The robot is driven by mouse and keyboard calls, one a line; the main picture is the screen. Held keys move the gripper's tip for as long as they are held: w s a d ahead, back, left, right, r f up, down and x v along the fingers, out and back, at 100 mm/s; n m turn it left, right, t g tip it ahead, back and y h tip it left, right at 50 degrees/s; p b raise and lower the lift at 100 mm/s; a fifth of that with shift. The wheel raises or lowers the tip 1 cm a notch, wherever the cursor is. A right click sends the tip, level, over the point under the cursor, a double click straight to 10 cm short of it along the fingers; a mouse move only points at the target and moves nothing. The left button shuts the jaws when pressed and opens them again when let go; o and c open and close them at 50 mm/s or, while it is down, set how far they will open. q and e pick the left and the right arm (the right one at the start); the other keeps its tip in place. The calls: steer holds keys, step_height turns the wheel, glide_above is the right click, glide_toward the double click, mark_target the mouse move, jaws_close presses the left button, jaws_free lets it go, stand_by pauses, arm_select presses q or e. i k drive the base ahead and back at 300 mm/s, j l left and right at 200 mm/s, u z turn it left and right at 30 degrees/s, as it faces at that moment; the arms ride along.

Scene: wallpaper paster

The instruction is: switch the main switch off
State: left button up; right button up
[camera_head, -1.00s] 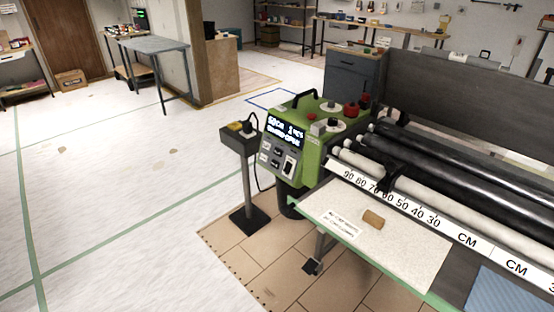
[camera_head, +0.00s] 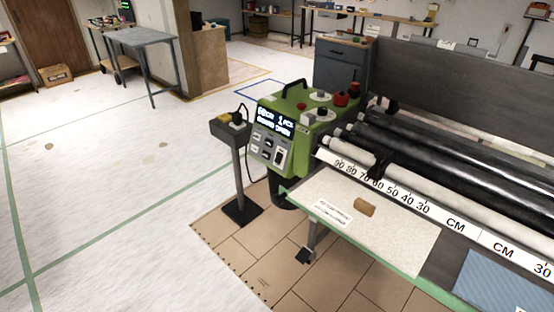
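The green control box (camera_head: 296,120) of the wallpaper paster stands at the left end of the machine. Its front has a lit display (camera_head: 276,122) with text and several small buttons below it. On top are red knobs (camera_head: 341,98), white dials and a black handle. Beside the box, a dark post (camera_head: 238,170) carries a socket box with a black plug (camera_head: 237,119). Neither of my grippers is in view.
The paster's rollers (camera_head: 440,150) and ruler strip (camera_head: 400,196) extend right. A grey table (camera_head: 140,40) stands far left. The white floor (camera_head: 110,200) at left is clear.

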mark_target(279, 157)
steer(key=i+j+u, duration=0.15)
steer(key=i+j, duration=1.25)
